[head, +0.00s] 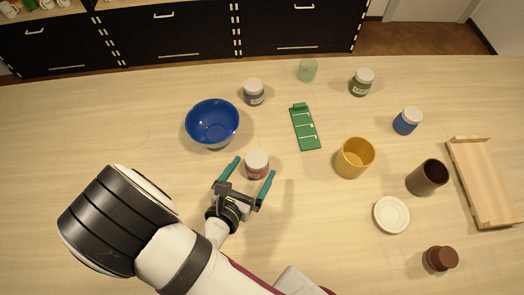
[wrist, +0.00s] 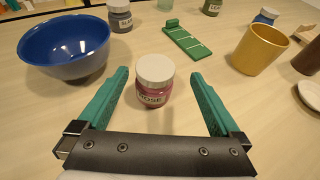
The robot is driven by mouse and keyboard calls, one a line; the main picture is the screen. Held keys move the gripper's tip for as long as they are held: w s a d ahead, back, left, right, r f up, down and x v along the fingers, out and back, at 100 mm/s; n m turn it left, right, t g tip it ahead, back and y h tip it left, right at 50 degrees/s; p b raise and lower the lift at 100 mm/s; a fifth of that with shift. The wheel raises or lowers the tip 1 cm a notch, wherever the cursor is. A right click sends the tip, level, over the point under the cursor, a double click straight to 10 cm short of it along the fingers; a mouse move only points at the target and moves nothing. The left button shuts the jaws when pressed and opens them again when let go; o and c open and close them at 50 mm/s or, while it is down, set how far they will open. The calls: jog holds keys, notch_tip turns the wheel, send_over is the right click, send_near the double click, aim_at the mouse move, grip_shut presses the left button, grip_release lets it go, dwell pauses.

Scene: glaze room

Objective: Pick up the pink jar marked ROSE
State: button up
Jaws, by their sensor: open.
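The pink jar marked ROSE (wrist: 153,94) has a white lid and stands upright on the table. In the wrist view its label faces me and it sits between the tips of my gripper (wrist: 160,85), nearer the left finger. The green fingers are open and spread to either side of it, with gaps showing. In the head view the jar (head: 257,164) stands just ahead of and between the fingertips of my gripper (head: 253,170). Nothing is held.
A blue bowl (head: 212,122) stands close on the left. A green holder (head: 305,128) and a yellow cup (head: 355,158) stand to the right. The left table area is clear.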

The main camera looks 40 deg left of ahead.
aim_at(257, 157)
jog(key=x, duration=0.8)
jog(key=shift+a, duration=0.3)
grip_shut()
